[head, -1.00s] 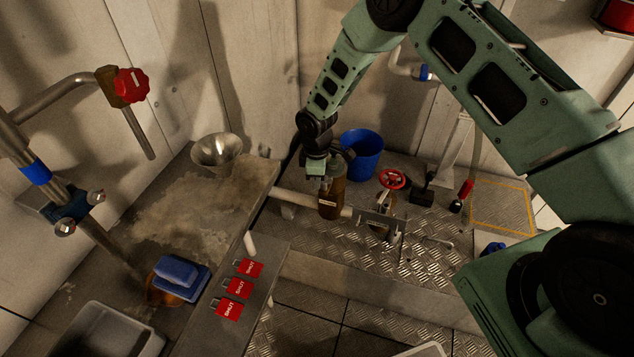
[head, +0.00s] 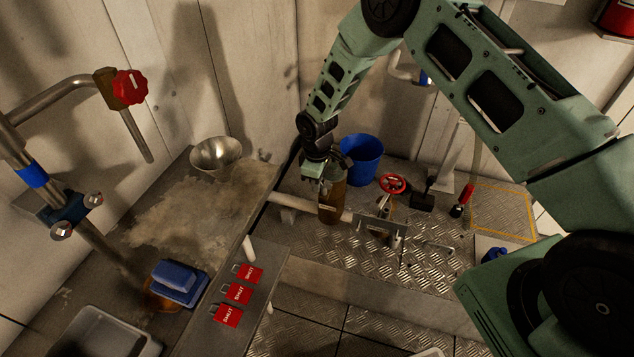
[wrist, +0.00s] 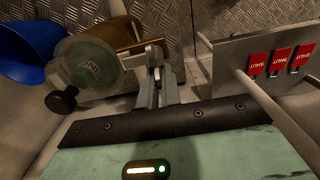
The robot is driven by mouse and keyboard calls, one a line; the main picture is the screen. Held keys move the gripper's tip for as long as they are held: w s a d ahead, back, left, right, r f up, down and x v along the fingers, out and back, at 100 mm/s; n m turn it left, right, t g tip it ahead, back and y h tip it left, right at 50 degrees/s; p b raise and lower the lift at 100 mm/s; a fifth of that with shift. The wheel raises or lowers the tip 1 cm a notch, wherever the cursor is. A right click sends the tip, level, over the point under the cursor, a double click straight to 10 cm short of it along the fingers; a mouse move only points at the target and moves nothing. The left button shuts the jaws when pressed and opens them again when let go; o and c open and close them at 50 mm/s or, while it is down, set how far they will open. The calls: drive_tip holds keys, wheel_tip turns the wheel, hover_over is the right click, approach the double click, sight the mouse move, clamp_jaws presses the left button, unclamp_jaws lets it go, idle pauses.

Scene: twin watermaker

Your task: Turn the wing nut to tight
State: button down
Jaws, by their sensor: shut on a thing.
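A brown cylindrical housing (head: 331,208) stands on the pipe at the back in the head view. In the wrist view its clear round top (wrist: 88,68) is on the left, with a black knob (wrist: 62,100) on it. My gripper (head: 325,182) is at the top of this housing, pointing down. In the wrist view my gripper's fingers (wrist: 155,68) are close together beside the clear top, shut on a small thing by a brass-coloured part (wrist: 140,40). The fingers largely cover it; I take it to be the wing nut, but its shape and angle are hidden.
A blue bucket (head: 362,160) stands just behind the housing, and a red handwheel (head: 392,184) is to its right. A metal bracket plate (head: 380,228) is close in front.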

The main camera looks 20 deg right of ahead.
drive_tip(key=c, duration=1.6)
unclamp_jaws()
drive_tip(key=shift+r, duration=0.1)
wheel_tip(320, 180, up, 17)
drive_tip(key=shift+r, duration=0.15)
drive_tip(key=s+a+r+p, duration=0.3)
drive_tip(key=s+a+r, duration=0.2)
drive_tip(key=s+r, duration=0.45)
drive_tip(key=s+r+m+p, duration=0.1)
drive_tip(key=s+r, duration=0.4)
drive_tip(key=s, duration=0.7)
drive_tip(key=s+r+m+p, duration=0.2)
drive_tip(key=s+r, duration=0.4)
drive_tip(key=s, duration=0.7)
drive_tip(key=shift+s+r+y+p, duration=0.15)
drive_tip(key=shift+s+y+p, duration=0.15)
drive_tip(key=shift+p, duration=0.3)
